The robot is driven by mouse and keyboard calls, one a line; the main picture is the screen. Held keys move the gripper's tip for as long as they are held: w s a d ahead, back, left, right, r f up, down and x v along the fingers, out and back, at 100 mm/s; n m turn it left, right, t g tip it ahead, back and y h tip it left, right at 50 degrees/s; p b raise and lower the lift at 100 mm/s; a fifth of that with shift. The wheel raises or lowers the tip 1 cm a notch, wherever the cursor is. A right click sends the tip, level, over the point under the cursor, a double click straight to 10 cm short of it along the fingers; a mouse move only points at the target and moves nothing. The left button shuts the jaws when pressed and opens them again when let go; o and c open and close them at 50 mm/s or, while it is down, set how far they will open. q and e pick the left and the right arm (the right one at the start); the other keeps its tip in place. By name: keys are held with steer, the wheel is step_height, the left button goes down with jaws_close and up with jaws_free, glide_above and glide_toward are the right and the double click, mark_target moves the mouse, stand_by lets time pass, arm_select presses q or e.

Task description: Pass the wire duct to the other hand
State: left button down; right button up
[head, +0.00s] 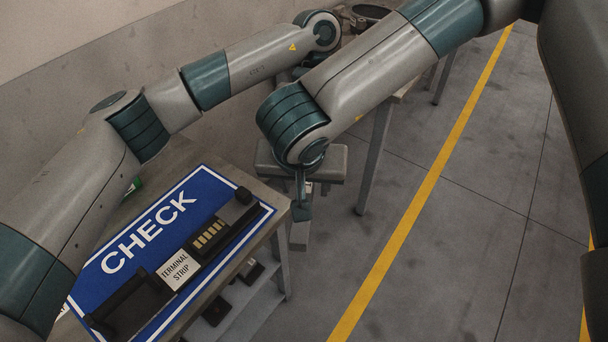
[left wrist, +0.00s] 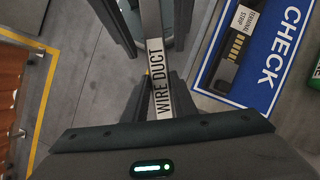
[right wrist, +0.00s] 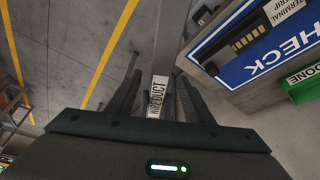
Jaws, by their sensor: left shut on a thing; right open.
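The wire duct is a long, narrow light-grey bar with a white label; its label shows in the left wrist view (left wrist: 162,98) and in the right wrist view (right wrist: 157,96). In the head view its lower end (head: 299,236) hangs over the floor beside the table. My left gripper (left wrist: 160,78) is shut on the duct; in the head view my right arm mostly hides it. My right gripper (head: 302,206) is at the duct too, its open fingers (right wrist: 158,76) on either side of the bar. Whether they touch it, I cannot tell.
A table with a blue CHECK mat (head: 118,238) stands at lower left, with a black fixture and a terminal strip (head: 211,235) on it. A green DONE bin (right wrist: 303,86) is beside the mat. Open floor with a yellow line (head: 430,185) lies to the right.

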steer(key=shift+w+f, duration=0.25)
steer(key=shift+f, duration=0.45)
jaws_close()
arm_select(q)
steer(key=c, duration=1.4)
jaws_free()
steer(key=shift+r, duration=0.15)
steer(key=v, duration=1.1)
steer(key=shift+w+r, duration=0.25)
steer(key=shift+r, duration=0.05)
steer(key=shift+d, duration=0.1)
